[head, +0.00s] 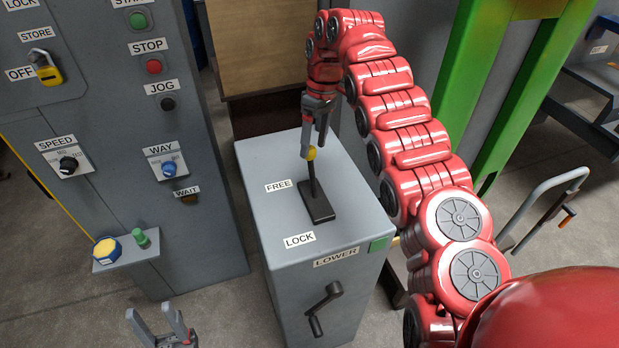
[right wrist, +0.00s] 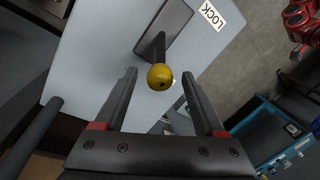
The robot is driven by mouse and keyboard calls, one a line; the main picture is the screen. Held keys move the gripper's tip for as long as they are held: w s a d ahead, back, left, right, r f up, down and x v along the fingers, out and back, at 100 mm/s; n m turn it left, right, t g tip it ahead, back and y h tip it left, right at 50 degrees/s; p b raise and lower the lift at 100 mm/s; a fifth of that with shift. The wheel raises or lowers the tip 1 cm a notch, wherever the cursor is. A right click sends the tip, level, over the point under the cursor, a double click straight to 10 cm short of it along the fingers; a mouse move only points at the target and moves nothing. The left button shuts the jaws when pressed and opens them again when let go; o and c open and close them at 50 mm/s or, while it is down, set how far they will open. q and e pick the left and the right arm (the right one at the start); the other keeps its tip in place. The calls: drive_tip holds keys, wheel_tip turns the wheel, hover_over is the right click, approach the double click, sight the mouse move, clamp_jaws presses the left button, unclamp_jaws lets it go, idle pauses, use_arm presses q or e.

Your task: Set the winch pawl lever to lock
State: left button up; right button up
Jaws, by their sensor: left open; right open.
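The winch pawl lever is a dark stick with a yellow ball knob (head: 310,153), rising from a dark base plate (head: 319,211) on top of a grey cabinet. It leans toward the back, on the FREE label (head: 278,186) side, away from the LOCK label (head: 299,239). My right gripper (head: 314,142) is open above the lever and points down at the knob. In the right wrist view the yellow knob (right wrist: 160,77) shows between the spread fingertips (right wrist: 159,73), with a gap on both sides. My left gripper (head: 152,312) is open and empty at the bottom left.
The grey cabinet (head: 350,185) carries a LOWER label and a crank handle (head: 323,308) on its front. A control panel (head: 110,150) with knobs, buttons and a yellow padlock (head: 46,69) stands at left. A green post (head: 490,90) stands behind my right arm.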

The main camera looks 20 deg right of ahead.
sight(312, 174)
drive_tip(key=f+p, duration=0.1)
drive_tip(key=f, duration=0.1)
drive_tip(key=a+f+p, duration=0.1)
drive_tip(key=f, duration=0.2)
drive_tip(key=s+f+p, duration=0.1)
drive_tip(key=f, duration=0.2)
drive_tip(key=shift+a, duration=0.25)
drive_tip(key=shift+f, duration=0.55)
drive_tip(key=shift+c, duration=0.2)
clamp_jaws()
idle(0.4)
